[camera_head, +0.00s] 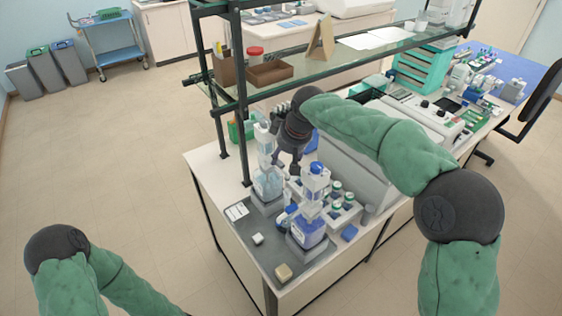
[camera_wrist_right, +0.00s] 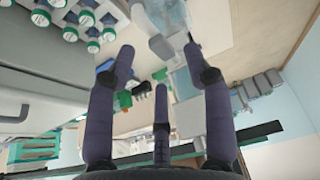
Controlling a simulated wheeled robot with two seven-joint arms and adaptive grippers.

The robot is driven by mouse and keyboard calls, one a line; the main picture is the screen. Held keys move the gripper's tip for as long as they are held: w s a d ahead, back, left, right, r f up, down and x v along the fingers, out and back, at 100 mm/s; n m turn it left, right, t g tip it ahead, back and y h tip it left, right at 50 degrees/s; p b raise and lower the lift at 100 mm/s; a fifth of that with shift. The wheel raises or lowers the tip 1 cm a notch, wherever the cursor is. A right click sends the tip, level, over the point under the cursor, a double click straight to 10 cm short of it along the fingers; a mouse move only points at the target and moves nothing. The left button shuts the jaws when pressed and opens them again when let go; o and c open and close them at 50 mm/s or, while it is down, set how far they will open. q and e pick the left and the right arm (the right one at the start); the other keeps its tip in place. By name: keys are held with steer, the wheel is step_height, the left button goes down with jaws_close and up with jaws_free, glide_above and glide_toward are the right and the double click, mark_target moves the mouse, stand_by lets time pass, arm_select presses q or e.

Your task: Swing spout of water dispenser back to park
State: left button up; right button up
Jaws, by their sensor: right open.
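The water dispenser (camera_head: 267,184), a clear bottle with pale blue liquid and a white head, stands on a grey base at the back left of the bench tray. Its pale body also shows past the fingers in the right wrist view (camera_wrist_right: 184,84). My right gripper (camera_head: 286,163) is above and just right of it, fingers pointing down. In the right wrist view its dark fingers (camera_wrist_right: 158,62) are spread with nothing between them. The spout is not clear, partly behind the gripper; I cannot tell whether a finger touches it. My left arm shows at lower left; its gripper is out of view.
A second dispenser (camera_head: 309,232) with blue-violet liquid stands in front, close to the gripper. A rack of green-capped bottles (camera_head: 343,212) is to the right. The shelf frame (camera_head: 241,100) rises behind. A beige block (camera_head: 283,272) lies on the tray near the front edge.

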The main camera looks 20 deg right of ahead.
mark_target(282, 162)
steer(key=shift+x, duration=1.1)
steer(key=shift+w+f, duration=0.15)
steer(key=shift+f, duration=0.4)
jaws_close()
